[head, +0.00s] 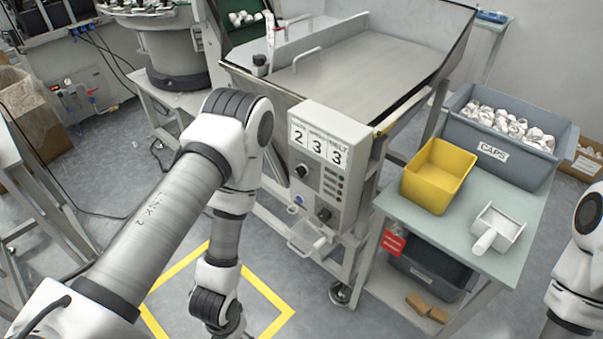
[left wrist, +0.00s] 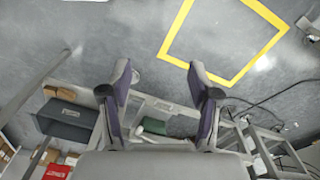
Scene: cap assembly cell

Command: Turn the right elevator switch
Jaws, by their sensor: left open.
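The grey control box (head: 329,150) hangs on the front of the machine in the head view. Its top carries a panel with the numbers 2, 3 and 3. Two dark round knobs show on its face, an upper left knob (head: 301,170) and a lower knob (head: 323,214); I cannot read which is the right elevator switch. My left arm stands left of the box, and its gripper is below the head picture. In the left wrist view my left gripper (left wrist: 160,93) is open and empty, with floor beyond its fingers. My right gripper is out of view.
A grey-green cart (head: 533,215) stands right of the box, with a yellow bin (head: 437,175), a grey caps bin (head: 450,128) and a white scoop (head: 497,229). A small clear tray (head: 306,240) sticks out below the box. A yellow floor outline (head: 274,297) surrounds bare floor.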

